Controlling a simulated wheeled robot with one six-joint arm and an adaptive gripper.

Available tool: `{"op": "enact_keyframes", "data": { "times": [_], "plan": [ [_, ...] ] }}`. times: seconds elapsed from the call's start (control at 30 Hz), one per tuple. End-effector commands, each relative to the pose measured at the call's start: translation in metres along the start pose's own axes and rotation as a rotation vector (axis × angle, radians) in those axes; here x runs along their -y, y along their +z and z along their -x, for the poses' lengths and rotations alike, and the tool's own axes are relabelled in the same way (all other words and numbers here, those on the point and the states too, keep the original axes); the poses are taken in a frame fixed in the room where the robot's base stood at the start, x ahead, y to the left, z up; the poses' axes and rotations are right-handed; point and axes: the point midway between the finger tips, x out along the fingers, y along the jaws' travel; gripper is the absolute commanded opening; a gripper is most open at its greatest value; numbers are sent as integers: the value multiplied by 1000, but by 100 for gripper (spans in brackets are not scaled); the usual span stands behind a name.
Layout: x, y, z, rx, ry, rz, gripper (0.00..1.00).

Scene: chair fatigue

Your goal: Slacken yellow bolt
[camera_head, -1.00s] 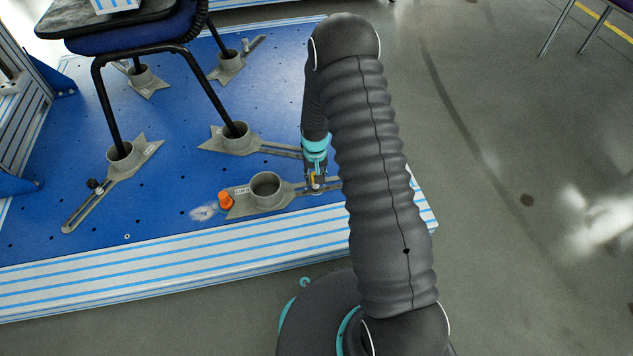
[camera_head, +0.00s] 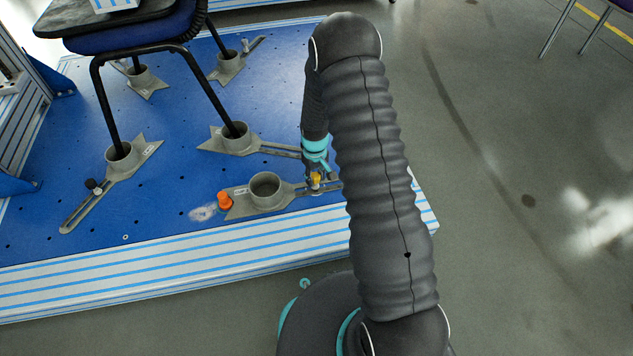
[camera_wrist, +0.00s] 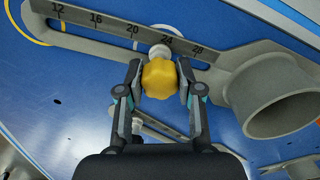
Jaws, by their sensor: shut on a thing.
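The yellow bolt (camera_wrist: 160,78) has a lobed knob head and sits at the slot of a grey slotted clamp arm (camera_wrist: 100,28), by the 24 mark. In the head view the yellow bolt (camera_head: 316,178) shows just below my gripper (camera_head: 315,175). In the wrist view my gripper (camera_wrist: 160,88) has one finger on each side of the knob, shut on it. The bolt's shank is mostly hidden behind the knob. The clamp arm joins a grey round socket (camera_wrist: 285,97), empty, to the right in the wrist view.
An orange knob (camera_head: 225,201) stands on the same clamp's left end. Chair legs stand in other grey sockets (camera_head: 237,140) on the blue perforated platform (camera_head: 75,215). Open floor lies to the right.

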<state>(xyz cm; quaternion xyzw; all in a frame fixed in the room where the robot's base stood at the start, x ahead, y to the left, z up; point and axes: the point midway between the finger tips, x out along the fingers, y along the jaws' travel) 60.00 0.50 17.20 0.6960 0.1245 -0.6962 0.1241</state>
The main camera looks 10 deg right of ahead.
Motion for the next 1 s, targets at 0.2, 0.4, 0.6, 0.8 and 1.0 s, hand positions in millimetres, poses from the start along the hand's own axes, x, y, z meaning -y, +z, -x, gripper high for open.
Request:
{"op": "enact_keyframes", "data": {
  "times": [0.2, 0.4, 0.6, 0.8, 1.0],
  "plan": [
    [0, 0, -1, 1, 0, 7, 0],
    [0, 0, -2, 1, -1, 176, 0],
    [0, 1, -1, 2, -1, 331, 0],
    [0, 1, -1, 2, -1, 350, 0],
    [0, 1, -1, 2, -1, 348, 60]
  ]
}}
